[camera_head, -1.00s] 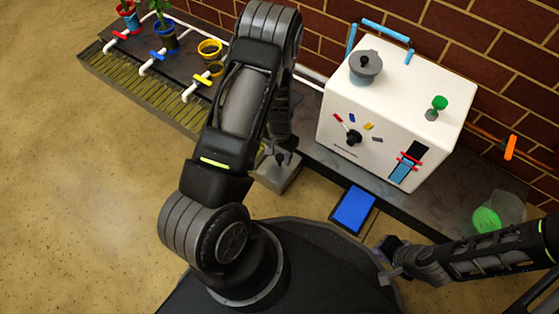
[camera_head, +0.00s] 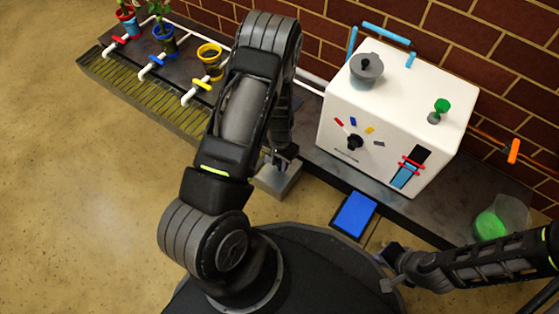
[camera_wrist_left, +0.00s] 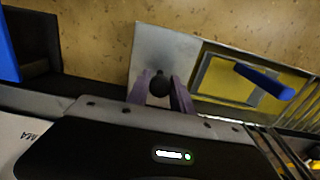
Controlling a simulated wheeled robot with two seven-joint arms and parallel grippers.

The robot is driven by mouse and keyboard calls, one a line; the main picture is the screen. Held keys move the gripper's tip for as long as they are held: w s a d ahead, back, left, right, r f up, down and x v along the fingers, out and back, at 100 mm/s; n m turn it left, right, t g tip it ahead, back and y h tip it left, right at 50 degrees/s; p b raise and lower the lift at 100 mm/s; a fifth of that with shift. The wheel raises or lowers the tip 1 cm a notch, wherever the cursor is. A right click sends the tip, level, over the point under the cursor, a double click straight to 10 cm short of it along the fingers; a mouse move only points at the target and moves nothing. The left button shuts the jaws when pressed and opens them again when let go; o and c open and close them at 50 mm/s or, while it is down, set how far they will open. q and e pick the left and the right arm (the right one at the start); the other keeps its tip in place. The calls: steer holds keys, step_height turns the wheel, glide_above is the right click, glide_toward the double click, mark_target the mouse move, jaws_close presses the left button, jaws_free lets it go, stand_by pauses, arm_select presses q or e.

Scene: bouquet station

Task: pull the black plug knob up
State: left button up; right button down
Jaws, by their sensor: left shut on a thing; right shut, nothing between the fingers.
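The black plug knob (camera_wrist_left: 160,84) is a small round dark ball in the left wrist view. It stands over a square grey basin (camera_wrist_left: 165,48), which also shows in the head view (camera_head: 282,184). My left gripper (camera_wrist_left: 160,90) has its two purplish fingers on either side of the knob and is shut on it. In the head view my left gripper (camera_head: 284,158) is just above the basin, and its fingers largely hide the knob there. My right gripper (camera_head: 388,268) is shut and empty, low at the right, away from the basin.
A white machine (camera_head: 365,128) with a dial and a grey lidded pot (camera_head: 366,69) stands right of the basin. A blue pad (camera_head: 354,214) lies before it. Taps and potted plants line the bench at left. A green-filled glass (camera_head: 495,222) stands at right.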

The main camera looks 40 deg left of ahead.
mark_target(280, 162)
arm_select(q)
steer(key=c, duration=0.3)
steer(key=shift+r, duration=0.15)
steer(key=shift+r+p, duration=1.4)
steer(key=shift+r, duration=0.15)
steer(key=o, duration=1)
steer(key=shift+f, duration=0.15)
steer(key=shift+o, duration=0.2)
